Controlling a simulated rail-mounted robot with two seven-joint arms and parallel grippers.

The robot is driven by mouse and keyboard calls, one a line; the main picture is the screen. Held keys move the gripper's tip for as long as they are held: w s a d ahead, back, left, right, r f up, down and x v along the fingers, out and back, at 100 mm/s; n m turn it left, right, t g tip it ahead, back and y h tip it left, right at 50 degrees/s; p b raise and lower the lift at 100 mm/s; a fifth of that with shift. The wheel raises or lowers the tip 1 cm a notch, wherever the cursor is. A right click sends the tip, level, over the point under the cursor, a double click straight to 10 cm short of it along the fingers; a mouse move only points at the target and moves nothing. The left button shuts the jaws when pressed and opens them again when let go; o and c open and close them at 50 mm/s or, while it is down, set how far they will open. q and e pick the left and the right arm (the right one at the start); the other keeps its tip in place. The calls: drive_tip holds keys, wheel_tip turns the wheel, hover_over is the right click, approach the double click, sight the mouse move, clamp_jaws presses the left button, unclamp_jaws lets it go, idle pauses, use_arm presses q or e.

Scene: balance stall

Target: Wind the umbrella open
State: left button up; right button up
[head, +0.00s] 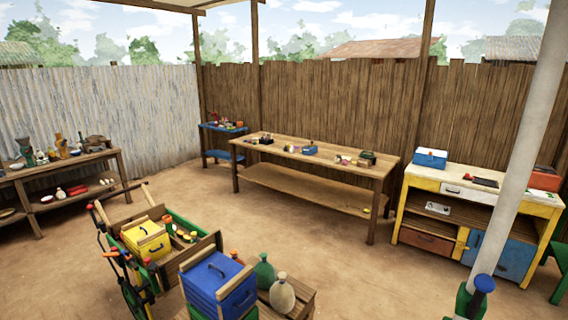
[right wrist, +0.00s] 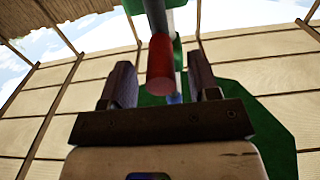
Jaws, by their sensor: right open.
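A thick pale pole (head: 515,150) slants through the right side of the head view. At its foot is a green part (head: 470,302) with a blue round knob (head: 484,284), cut by the lower edge. In the right wrist view my right gripper (right wrist: 160,75) is open. A red cylindrical grip (right wrist: 160,62) on a grey rod (right wrist: 156,15) lies between its two fingers, with gaps visible at both sides. Whether it touches a finger is unclear. A green shape (right wrist: 250,105) spreads behind the gripper; whether it is the umbrella's cloth I cannot tell. My left gripper is out of view.
A long wooden table (head: 310,152) with small items stands at the back. A yellow and white workbench (head: 450,180) stands at right. A cart (head: 200,245) with a yellow box (head: 147,240) and a blue box (head: 217,285) are in front. Bare ground (head: 350,265) lies between.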

drive_tip(key=v, duration=0.9)
drive_tip(key=shift+a+b, duration=0.15)
drive_tip(key=shift+b, duration=0.25)
drive_tip(key=shift+f, duration=0.15)
